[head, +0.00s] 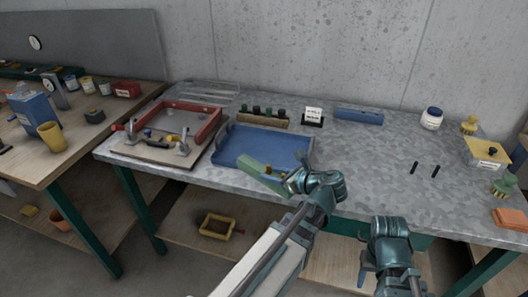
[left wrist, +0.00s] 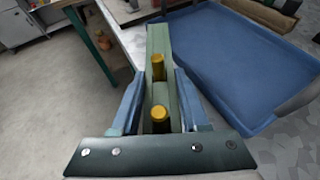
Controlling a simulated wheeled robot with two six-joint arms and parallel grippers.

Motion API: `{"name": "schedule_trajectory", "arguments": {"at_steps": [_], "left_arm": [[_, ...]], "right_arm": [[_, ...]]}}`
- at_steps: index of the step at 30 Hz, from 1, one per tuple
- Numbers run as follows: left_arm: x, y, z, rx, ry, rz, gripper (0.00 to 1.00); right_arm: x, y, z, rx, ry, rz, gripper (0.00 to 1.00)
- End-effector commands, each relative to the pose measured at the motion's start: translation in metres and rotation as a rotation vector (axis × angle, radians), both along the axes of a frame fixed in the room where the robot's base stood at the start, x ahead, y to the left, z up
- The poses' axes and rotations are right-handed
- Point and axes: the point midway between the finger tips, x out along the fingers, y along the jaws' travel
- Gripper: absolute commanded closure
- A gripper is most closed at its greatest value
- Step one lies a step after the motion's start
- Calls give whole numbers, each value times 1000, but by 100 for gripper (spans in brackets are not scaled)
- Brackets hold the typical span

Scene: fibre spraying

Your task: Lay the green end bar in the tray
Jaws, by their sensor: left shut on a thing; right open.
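The green end bar (head: 258,172) has yellow pegs and is held tilted near the front edge of the blue tray (head: 262,147). My left gripper (head: 287,181) is shut on it. In the left wrist view, the bar (left wrist: 161,45) stands out lengthwise between the fingers of my left gripper (left wrist: 158,105), with two yellow pegs showing. There the tray (left wrist: 235,60) lies to the right of the bar and looks empty apart from its hidden parts. My right gripper (head: 368,265) is open and low in front of the table, holding nothing that I can see.
A red-sided frame fixture (head: 205,130) stands left of the tray. Behind the tray are a rack with dark-topped items (head: 264,117) and a blue block (head: 359,115). Two dark pegs (head: 425,169) stand to the right.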

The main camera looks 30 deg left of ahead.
Motion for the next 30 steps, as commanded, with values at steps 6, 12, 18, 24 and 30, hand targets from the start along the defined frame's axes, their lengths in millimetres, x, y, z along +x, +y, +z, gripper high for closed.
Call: {"name": "schedule_trajectory", "arguments": {"at_steps": [6,12,18,24,30], "left_arm": [[54,-20,8,16,-6,-239,100],[70,-29,10,26,-9,-322,100],[76,-24,9,26,-10,-326,100],[99,7,5,26,-10,-320,100],[127,47,0,26,-11,-320,100]], "right_arm": [[0,0,4,0,0,0,49],[0,0,5,0,0,0,49],[0,0,4,0,0,0,49],[0,0,-1,0,0,0,49],[0,0,-5,0,0,0,49]]}}
